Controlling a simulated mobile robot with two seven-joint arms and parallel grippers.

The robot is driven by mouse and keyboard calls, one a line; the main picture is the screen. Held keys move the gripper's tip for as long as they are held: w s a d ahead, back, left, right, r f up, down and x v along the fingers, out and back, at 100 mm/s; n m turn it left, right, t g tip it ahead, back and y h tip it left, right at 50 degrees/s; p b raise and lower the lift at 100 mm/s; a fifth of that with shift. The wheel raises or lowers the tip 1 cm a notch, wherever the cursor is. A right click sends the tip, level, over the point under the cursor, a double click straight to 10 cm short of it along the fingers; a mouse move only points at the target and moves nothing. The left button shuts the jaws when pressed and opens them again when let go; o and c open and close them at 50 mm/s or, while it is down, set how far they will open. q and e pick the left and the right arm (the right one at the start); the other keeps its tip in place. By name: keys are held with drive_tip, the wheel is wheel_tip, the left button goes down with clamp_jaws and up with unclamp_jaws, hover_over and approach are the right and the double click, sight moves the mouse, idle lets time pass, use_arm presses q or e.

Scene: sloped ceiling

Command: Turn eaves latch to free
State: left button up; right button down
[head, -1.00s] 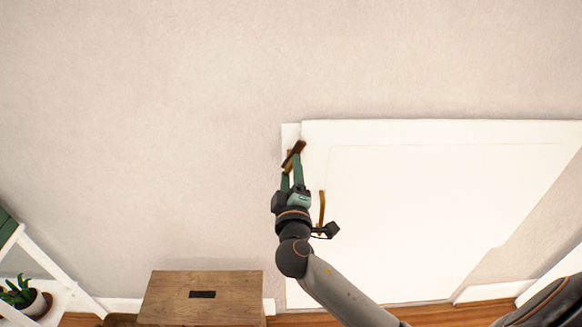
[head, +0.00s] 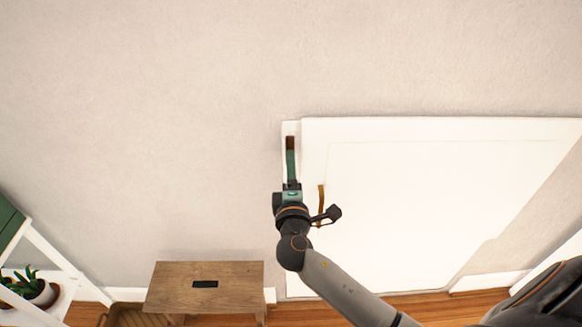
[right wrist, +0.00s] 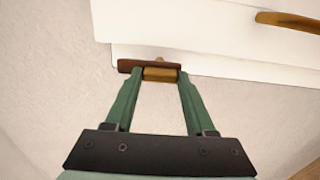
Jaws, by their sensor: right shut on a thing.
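The eaves latch (head: 290,143) is a dark brown bar at the top left corner of the white eaves door (head: 400,200), over the frame strip. In the head view it now stands upright, in line with the strip. My right gripper (head: 291,160) reaches up to it from below. In the right wrist view the brown bar of the latch (right wrist: 130,66) and a brass piece (right wrist: 160,75) sit at the fingertips of my right gripper (right wrist: 160,78), which is shut on the latch. My left gripper is not in view.
A brass pull handle (head: 321,205) is on the door, just right of my right wrist. A wooden stool (head: 205,288) stands at the lower left. A white shelf stand (head: 60,262) with a potted plant (head: 30,287) is at the far left. The wall above is bare.

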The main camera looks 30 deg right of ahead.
drive_tip(key=shift+c, duration=1.2)
unclamp_jaws()
